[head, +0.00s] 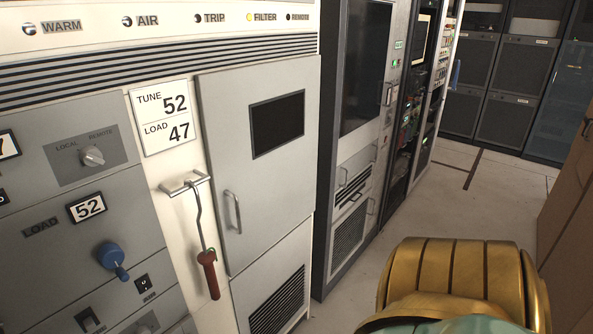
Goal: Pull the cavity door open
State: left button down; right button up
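The cavity door (225,100) is a light grey panel on the transmitter cabinet, left of the middle in the head view. It has a dark rectangular window (277,124) and a vertical metal bar handle (232,212) near its left edge. The door looks closed, flush with the cabinet front. Neither of my grippers is in view, and nothing touches the handle.
A rod with a red grip (208,273) hangs from a bracket (185,184) just left of the door. A blue knob (111,256) sticks out further left. Dark racks (363,65) stand to the right. The pale floor (475,205) is open beyond; a brown panel (572,215) stands at the right edge.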

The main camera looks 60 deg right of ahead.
aim_at(259, 121)
jog(key=z, duration=1.75)
